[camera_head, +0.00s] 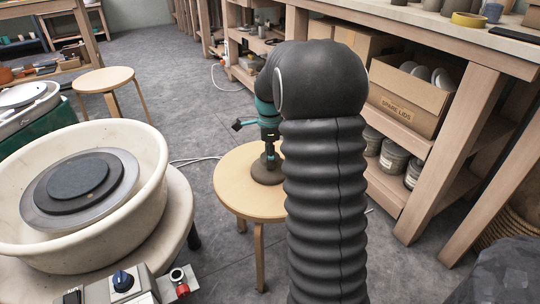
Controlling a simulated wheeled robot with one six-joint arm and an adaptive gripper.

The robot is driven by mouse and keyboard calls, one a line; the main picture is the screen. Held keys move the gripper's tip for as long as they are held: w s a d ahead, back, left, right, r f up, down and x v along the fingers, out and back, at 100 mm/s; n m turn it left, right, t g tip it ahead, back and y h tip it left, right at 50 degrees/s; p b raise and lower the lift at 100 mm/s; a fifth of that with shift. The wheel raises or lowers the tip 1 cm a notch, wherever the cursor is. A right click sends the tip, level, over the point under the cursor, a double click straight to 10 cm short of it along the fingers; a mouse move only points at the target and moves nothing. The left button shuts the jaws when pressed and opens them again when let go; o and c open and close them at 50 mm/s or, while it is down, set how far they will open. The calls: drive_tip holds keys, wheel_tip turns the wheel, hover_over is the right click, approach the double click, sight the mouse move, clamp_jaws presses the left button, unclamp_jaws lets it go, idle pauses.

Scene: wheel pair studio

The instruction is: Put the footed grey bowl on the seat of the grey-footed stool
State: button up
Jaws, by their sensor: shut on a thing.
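My gripper (269,157) points down over the round pale wooden seat of the near stool (232,188). It is shut on a small dark grey-brown bowl (266,174), which appears low over the seat or touching it; I cannot tell which. The bowl's right side is partly hidden by my dark ribbed arm, and its foot is hard to make out. The arm also hides the right part of the seat. A second round wooden stool (103,79) stands at the back left with a bare seat. The foot colours of both stools are too small to tell.
A potter's wheel with a cream basin (148,190) stands close on the left, its control box (122,285) in front. A wooden shelf bench with a lids box (405,102) and jars (392,158) runs along the right. White cable (195,161) lies on the grey floor.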

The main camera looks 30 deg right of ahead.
drive_tip(key=o, duration=1.6)
drive_tip(key=shift+f, duration=0.1)
wheel_tip(320, 180, up, 12)
drive_tip(key=f+p, duration=0.1)
drive_tip(key=p, duration=0.1)
drive_tip(key=s+a+r+n+t, duration=0.1)
drive_tip(key=s+a+r+n, duration=0.5)
drive_tip(key=s, duration=0.1)
drive_tip(key=s+a+f+n+t, duration=0.1)
drive_tip(key=s+a+n, duration=0.2)
drive_tip(key=s+n, duration=0.2)
drive_tip(key=s+a+f+n+t, duration=0.1)
drive_tip(key=s+a+n, duration=0.3)
drive_tip(key=s, duration=0.5)
drive_tip(key=s+a+f+n+t, duration=0.2)
drive_tip(key=s+a+n, duration=0.1)
drive_tip(key=s+n, duration=0.4)
drive_tip(key=shift+s+a+n+t, duration=0.1)
drive_tip(key=shift+a+n+t, duration=0.15)
drive_tip(key=shift+n+t, duration=0.05)
